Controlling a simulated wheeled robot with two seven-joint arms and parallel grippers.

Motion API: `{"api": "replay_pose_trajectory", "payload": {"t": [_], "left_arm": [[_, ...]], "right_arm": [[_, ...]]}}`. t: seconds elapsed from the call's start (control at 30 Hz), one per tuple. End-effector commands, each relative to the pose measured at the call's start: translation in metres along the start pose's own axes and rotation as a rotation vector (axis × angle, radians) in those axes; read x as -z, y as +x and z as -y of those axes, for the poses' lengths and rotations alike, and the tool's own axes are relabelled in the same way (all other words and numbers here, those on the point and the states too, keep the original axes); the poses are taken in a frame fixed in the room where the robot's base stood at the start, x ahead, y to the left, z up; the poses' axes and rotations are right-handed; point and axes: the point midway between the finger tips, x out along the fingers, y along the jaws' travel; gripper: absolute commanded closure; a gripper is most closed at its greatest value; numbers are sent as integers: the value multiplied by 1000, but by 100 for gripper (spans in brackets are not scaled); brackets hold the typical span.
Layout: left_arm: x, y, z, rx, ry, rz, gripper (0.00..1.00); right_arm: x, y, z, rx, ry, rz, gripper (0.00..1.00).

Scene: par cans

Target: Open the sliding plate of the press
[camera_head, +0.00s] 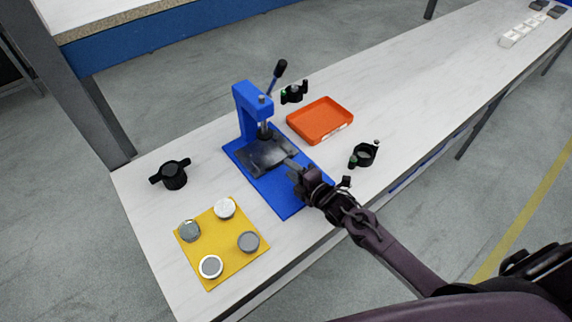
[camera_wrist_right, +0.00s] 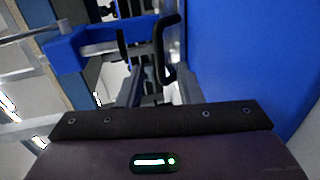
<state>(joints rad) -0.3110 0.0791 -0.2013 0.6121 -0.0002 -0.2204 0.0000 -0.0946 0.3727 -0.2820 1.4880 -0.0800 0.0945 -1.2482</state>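The blue press (camera_head: 247,112) stands on its blue base (camera_head: 284,196) on the table, with its lever raised at the back. The dark grey sliding plate (camera_head: 262,157) lies under the ram, on the base. My right gripper (camera_head: 294,170) is low over the base, at the plate's front right edge. In the right wrist view, a black bent handle (camera_wrist_right: 168,45) shows just ahead of the right gripper's fingers (camera_wrist_right: 158,88). The fingers stand apart; whether they touch the handle is unclear. My left gripper is not in view.
An orange tray (camera_head: 320,121) is right of the press, with black fixtures behind (camera_head: 294,93) and in front (camera_head: 364,155) of it. A black two-handled part (camera_head: 172,175) stands at left. A yellow mat (camera_head: 221,246) holds several round pieces. The table's far right stretch is mostly clear.

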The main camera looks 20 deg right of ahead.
Motion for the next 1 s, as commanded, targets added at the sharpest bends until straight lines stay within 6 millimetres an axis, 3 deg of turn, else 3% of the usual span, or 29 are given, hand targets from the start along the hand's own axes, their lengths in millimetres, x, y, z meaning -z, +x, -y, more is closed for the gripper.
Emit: {"api": "replay_pose_trajectory", "payload": {"t": [0.2,0.5,0.77,1.0], "left_arm": [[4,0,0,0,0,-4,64],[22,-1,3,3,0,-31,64],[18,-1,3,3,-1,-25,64],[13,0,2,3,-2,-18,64]], "right_arm": [[0,24,-1,-1,0,-1,67],[0,27,0,1,0,-1,67],[0,26,0,1,0,-1,99],[0,26,0,1,0,0,100]]}}
